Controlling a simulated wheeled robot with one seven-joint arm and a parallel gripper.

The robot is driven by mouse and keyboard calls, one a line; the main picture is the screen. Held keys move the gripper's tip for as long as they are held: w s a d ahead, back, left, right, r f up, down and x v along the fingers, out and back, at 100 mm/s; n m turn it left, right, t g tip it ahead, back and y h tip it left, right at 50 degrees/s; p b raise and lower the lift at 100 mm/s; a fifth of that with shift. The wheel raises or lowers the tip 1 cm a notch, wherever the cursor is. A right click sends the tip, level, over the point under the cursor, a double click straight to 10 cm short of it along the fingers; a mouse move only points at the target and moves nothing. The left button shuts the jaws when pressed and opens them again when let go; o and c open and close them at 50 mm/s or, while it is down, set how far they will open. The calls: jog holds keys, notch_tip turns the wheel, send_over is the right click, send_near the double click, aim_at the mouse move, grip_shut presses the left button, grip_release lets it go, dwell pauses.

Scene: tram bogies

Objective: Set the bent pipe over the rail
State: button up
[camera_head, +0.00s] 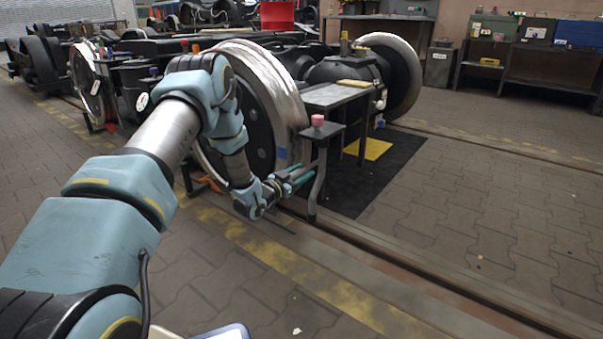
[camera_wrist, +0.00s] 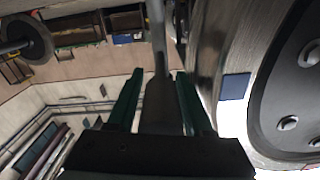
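My gripper (camera_head: 305,177), with teal fingers, is low in front of the near large wheel, beside a dark curved upright (camera_head: 317,180) under a small plate. In the wrist view my two fingers (camera_wrist: 159,88) stand apart. A dark grey bar (camera_wrist: 157,40) runs between them and on to the top edge. It may be the bent pipe, but I cannot tell it surely from the curved upright. Contact between fingers and bar is not clear. A rail (camera_head: 440,268) runs along the floor at the right of the head view; whether it is the task's rail is unclear.
The wheel (camera_head: 262,100) is close beside my arm; its blue patch (camera_wrist: 235,86) shows at the right of the wrist view. A small pink-red object (camera_head: 317,120) sits on the plate. A metal table (camera_head: 336,95) stands behind. The paved floor (camera_head: 500,200) at right is open.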

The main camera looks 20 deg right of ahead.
jog(key=shift+o, duration=1.2)
jog(key=p+v, duration=0.4)
jog(key=v, duration=0.7)
jog(key=shift+r, duration=0.1)
jog(key=shift+w, duration=0.15)
